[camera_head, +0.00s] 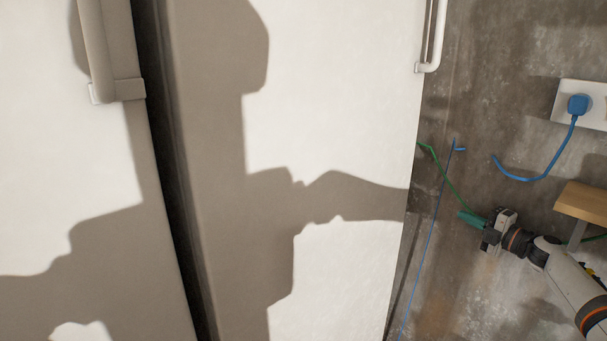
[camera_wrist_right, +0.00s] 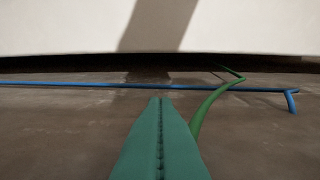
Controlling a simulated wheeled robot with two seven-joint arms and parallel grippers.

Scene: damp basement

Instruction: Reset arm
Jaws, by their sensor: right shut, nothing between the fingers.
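My right arm reaches in from the lower right in the head view. Its right gripper (camera_head: 470,219) has teal fingers pointing left toward the white cabinet's right edge, in front of the grey wall. In the right wrist view the two teal fingers of the right gripper (camera_wrist_right: 160,102) are pressed together along a central seam, with nothing between them. My left gripper is in neither view.
A white cabinet door (camera_head: 340,130) with a handle (camera_head: 432,35) fills the middle; another white door (camera_head: 60,180) stands left. A blue plug (camera_head: 577,104) sits in a wall socket. A green cable (camera_head: 446,176) and blue cable (camera_head: 428,240) run near my gripper. A wooden block (camera_head: 583,201) is at right.

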